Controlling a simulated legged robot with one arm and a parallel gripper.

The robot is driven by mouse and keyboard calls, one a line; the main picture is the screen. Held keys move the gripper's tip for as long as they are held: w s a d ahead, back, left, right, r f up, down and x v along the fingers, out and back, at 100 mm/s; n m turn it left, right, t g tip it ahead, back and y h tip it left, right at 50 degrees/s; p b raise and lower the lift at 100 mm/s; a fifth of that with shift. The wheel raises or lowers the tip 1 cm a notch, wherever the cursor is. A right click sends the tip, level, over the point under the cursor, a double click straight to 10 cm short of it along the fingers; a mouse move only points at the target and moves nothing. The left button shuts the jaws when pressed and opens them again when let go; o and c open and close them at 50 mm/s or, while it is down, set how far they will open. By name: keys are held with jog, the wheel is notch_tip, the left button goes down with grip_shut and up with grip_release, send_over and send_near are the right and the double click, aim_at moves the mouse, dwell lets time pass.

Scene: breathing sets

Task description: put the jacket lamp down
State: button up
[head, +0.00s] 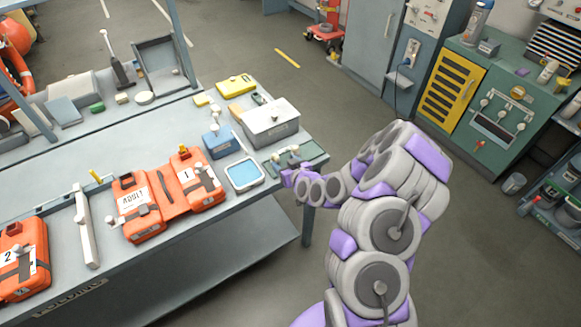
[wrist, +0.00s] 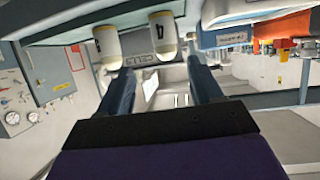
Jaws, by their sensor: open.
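My gripper (head: 286,178) is at the right end of the workbench, beside a small green mat (head: 316,162) that carries small pale items (head: 292,150). In the wrist view its two dark fingers (wrist: 165,88) stand apart with nothing visible clamped between them. Two cream capsule-shaped pieces with dark marks, one on the left (wrist: 107,47) and one on the right (wrist: 163,36), show beyond the fingers, near their upper ends. They may be jacket lamps, but I cannot tell which is the one named. The gripper's tips are too small in the head view to judge contact.
A blue-lined tray (head: 262,180), a blue box (head: 219,142) and a grey lidded case (head: 270,122) stand close by on the bench (head: 80,150). Orange packs (head: 143,205) lie further left. Open floor (head: 480,235) is to the right, before a green cabinet (head: 500,90).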

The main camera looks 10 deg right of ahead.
jog(key=s, duration=0.1)
jog(key=s+r, duration=0.1)
jog(key=s, duration=0.2)
jog(key=shift+a+r, duration=0.1)
jog(key=shift+r, duration=0.3)
jog(key=s+a+r+n+g, duration=0.2)
jog(key=s+a+r+g, duration=0.2)
jog(key=s+r+g, duration=0.3)
jog(key=s+r+m+g+h, duration=0.1)
jog(key=s+r, duration=0.4)
jog(key=s, duration=0.6)
jog(key=s+d+r+m+g+h, duration=0.1)
jog(key=s+r+g, duration=0.3)
jog(key=s, duration=0.8)
jog(key=s+d+r+m+g+h, duration=0.1)
jog(key=s+r, duration=0.5)
jog(key=s, duration=0.6)
jog(key=shift+r+m+g, duration=0.35)
jog(key=shift+m+g, duration=0.35)
jog(key=shift+g, duration=0.2)
